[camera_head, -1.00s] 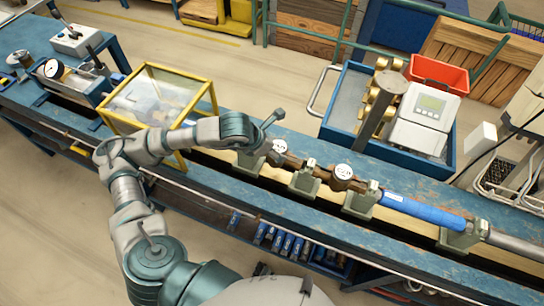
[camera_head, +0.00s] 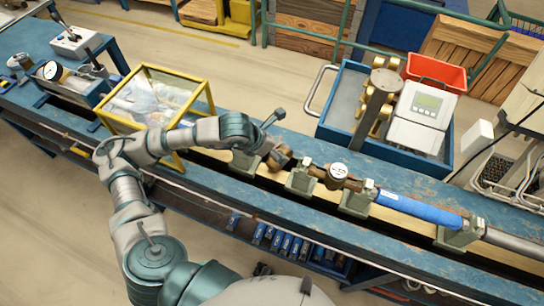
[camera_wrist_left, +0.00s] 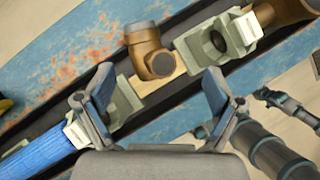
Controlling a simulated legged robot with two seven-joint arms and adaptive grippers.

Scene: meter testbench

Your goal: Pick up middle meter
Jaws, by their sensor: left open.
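Two brass meters show on the bench line in the head view. The left one (camera_head: 278,158) is tipped between two grey-green clamps, its dial turned out of sight. It also shows in the wrist view (camera_wrist_left: 152,55), out of line with the round opening of the clamp beside it. The other meter (camera_head: 338,173) sits between clamps with its white dial up. My left gripper (camera_wrist_left: 155,103) is open and empty. Its fingers point at the tipped meter, which lies just beyond them. In the head view the gripper hangs above this meter.
A blue pipe (camera_head: 420,209) continues the line to the right. A yellow-framed case (camera_head: 150,95) stands close beside my left arm. A blue tray (camera_head: 330,133) with brass parts and a white device is behind the line. A red bin (camera_head: 437,70) stands at the back right.

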